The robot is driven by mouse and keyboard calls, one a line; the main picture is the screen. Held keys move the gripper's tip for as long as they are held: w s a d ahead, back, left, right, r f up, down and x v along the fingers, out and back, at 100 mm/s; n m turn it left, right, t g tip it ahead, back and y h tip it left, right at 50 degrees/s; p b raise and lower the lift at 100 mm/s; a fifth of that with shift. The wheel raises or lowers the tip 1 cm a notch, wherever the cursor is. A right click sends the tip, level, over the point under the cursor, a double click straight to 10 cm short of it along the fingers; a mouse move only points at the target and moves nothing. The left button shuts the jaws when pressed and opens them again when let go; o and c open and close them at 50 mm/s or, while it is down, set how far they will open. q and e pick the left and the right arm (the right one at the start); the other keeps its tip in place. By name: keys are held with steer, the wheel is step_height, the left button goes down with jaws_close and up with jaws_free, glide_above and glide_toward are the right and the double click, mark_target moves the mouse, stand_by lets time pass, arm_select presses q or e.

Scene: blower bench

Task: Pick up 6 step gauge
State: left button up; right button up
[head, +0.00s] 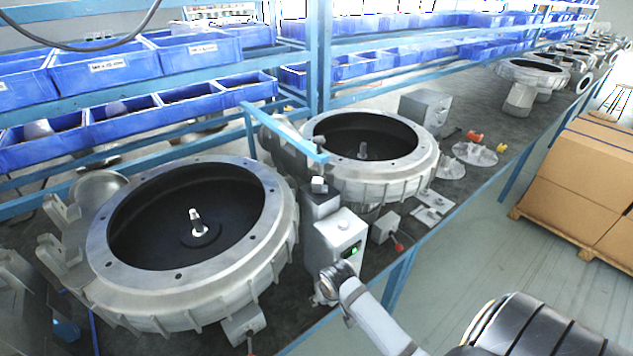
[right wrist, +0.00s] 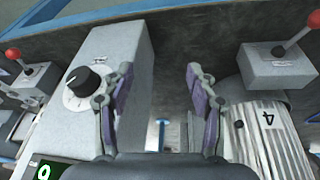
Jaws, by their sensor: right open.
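My right gripper (head: 333,284) is beside the front of the grey control box (head: 338,238) in the head view. In the right wrist view its two fingers (right wrist: 161,108) are spread apart with nothing between them. The left finger overlaps the control box (right wrist: 118,50), which has a black dial. The right finger is in front of a ribbed grey metal part marked 4 (right wrist: 262,125). I cannot make out a step gauge or a 6 in either view. My left gripper is not in view.
Two round blower housings (head: 370,185) (head: 95,262) flank the control box. A red-knobbed block (head: 386,227) stands right of it. Blue bins (head: 105,65) fill the racks behind. Cardboard boxes (head: 580,175) stand across the aisle. The aisle floor (head: 460,250) is clear.

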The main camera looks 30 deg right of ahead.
step_height(320, 180, up, 14)
steer(key=a+p, duration=0.1)
steer(key=p, duration=0.1)
steer(key=m+t+h, duration=0.1)
steer(key=m+t, duration=0.1)
steer(key=m, duration=0.5)
glide_toward(318, 181)
steer(key=b+x, duration=0.2)
steer(key=x, duration=0.1)
steer(key=shift+a+f, duration=0.15)
steer(key=shift+f, duration=0.15)
steer(key=shift+w+f, duration=0.1)
steer(key=shift+f, duration=0.1)
steer(key=p, duration=0.1)
steer(key=w+f+p, duration=0.1)
steer(key=shift+w+d+f+p, duration=0.1)
steer(key=shift+w+d+p, duration=0.05)
steer(key=shift+d+p, duration=0.2)
steer(key=x, duration=0.2)
steer(key=shift+w+f, duration=0.15)
steer(key=shift+f, duration=0.2)
steer(key=shift+w+d+f, duration=0.15)
steer(key=shift+f, duration=0.15)
steer(key=shift+r, duration=0.15)
jaws_close()
arm_select(q)
steer(key=r, duration=0.4)
steer(key=shift+w+a, duration=0.2)
steer(key=shift+w, duration=0.1)
